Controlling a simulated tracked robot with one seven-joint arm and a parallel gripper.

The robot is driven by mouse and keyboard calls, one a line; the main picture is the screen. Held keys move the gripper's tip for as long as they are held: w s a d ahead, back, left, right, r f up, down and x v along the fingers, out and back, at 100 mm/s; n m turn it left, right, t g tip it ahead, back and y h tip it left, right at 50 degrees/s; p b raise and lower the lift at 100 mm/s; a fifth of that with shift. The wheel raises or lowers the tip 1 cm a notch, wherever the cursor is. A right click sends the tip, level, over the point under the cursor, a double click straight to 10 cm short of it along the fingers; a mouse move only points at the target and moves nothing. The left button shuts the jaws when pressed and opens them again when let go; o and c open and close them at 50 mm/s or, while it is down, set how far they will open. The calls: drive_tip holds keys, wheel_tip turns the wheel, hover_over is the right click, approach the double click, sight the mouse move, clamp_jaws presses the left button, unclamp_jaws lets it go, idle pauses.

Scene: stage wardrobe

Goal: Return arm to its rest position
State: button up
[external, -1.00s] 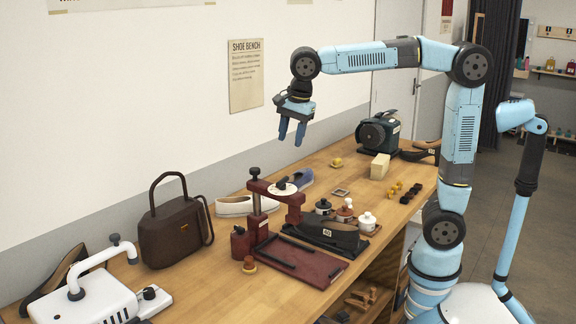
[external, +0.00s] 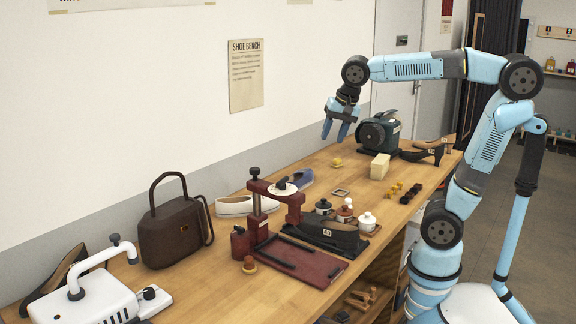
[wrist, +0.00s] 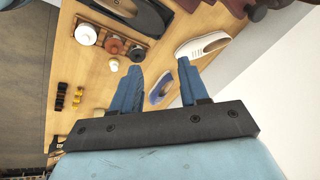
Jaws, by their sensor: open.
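My gripper (external: 340,130) hangs above the far part of the bench, pointing down, in the external view. Its two blue fingers are apart with nothing between them. In the wrist view my gripper (wrist: 157,88) also shows its fingers spread and empty, with the bench well below. My arm is raised and bent, with its upper links over the bench's right side.
The wooden bench (external: 325,168) holds a dark green machine (external: 378,133), a pale block (external: 380,167), a red press stand (external: 296,211), small jars (external: 367,221), a brown handbag (external: 172,232) and shoes (external: 234,205). A wall stands behind. Air around my gripper is clear.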

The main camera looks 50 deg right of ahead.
drive_tip(key=s+d+f+n+t, duration=0.2)
drive_tip(key=s+d+f+n, duration=0.6)
drive_tip(key=s+d, duration=0.3)
drive_tip(key=shift+s+d+f+n, duration=0.15)
drive_tip(key=shift+d+f+n, duration=0.15)
drive_tip(key=shift+d+n, duration=0.55)
drive_tip(key=shift+d+m, duration=0.2)
drive_tip(key=shift+m, duration=0.05)
idle(1.5)
